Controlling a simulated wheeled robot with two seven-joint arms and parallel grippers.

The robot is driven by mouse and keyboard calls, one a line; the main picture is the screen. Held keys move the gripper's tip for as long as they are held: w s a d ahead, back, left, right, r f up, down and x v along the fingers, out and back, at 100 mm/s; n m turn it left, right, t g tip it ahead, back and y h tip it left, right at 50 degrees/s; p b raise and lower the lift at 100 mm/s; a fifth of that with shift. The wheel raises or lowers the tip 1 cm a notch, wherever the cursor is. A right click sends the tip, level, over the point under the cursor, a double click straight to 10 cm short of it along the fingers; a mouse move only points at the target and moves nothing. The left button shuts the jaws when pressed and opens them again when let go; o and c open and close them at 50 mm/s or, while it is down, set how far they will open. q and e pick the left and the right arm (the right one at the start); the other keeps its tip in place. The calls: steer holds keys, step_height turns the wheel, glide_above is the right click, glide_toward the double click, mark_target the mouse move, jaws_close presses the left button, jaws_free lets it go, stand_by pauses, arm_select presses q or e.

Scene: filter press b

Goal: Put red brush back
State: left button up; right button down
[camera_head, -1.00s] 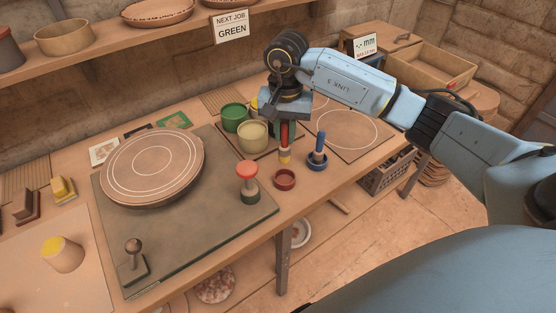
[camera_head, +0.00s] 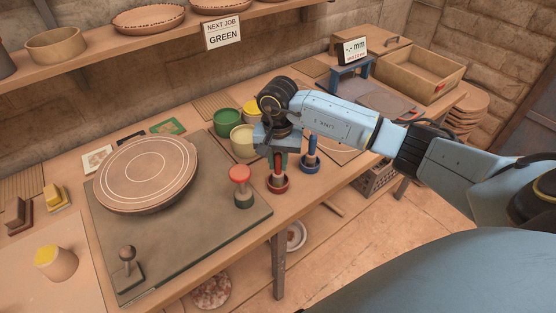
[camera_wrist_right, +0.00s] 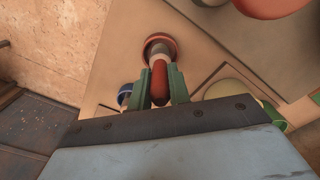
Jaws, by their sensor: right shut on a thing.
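The red brush (camera_head: 277,166) is upright between the fingers of my right gripper (camera_head: 277,158), which is shut on its handle. Its lower end is at the small red holder cup (camera_head: 279,187) and appears to be inside the rim. In the right wrist view the red handle (camera_wrist_right: 159,84) sits between the two green fingers (camera_wrist_right: 160,86), and its pale lower part reaches into the round red cup (camera_wrist_right: 159,43). Whether it rests on the cup's bottom is hidden. My left gripper is not in view.
A blue brush (camera_head: 311,147) stands in a blue holder (camera_head: 309,164) just right of the red cup. Green (camera_head: 227,121) and cream (camera_head: 243,140) pots stand behind left. The table's front edge is near.

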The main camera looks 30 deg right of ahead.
steer(key=c, duration=1.3)
jaws_free()
step_height(320, 180, up, 12)
steer(key=shift+r, duration=0.15)
